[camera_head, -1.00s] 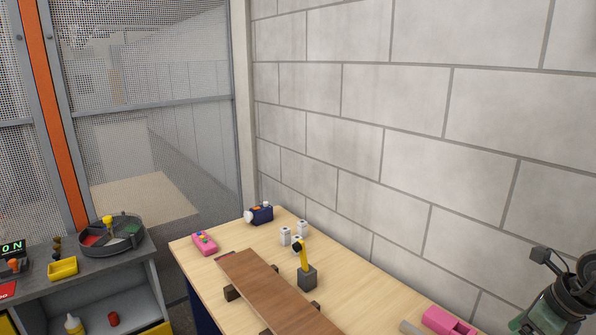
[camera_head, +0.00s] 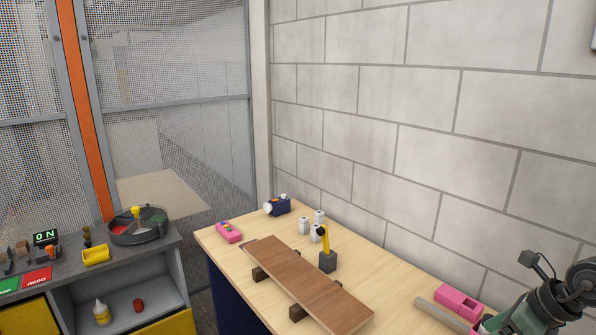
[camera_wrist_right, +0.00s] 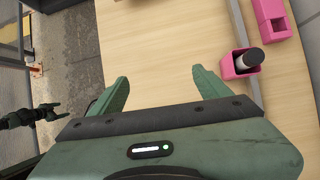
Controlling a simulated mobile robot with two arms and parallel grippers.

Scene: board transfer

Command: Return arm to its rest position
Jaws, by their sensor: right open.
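My right arm shows at the lower right edge in the head view, green and dark, beyond the pink box; its fingertips are not visible there. In the right wrist view my right gripper (camera_wrist_right: 160,80) has its two green fingers wide apart with nothing between them, above the pale wooden table (camera_wrist_right: 165,40). A brown board (camera_head: 310,287) lies on dark supports on the table (camera_head: 222,248) in the head view, apart from the gripper. My left gripper is not visible.
A yellow-and-dark tool (camera_head: 325,248), white cylinders, a blue device (camera_head: 278,206) and a pink item (camera_head: 229,231) stand around the board. A pink box (camera_head: 459,302) is near my right arm; one in the wrist view (camera_wrist_right: 228,67) holds a dark cylinder. A grey bench (camera_head: 160,252) stands left.

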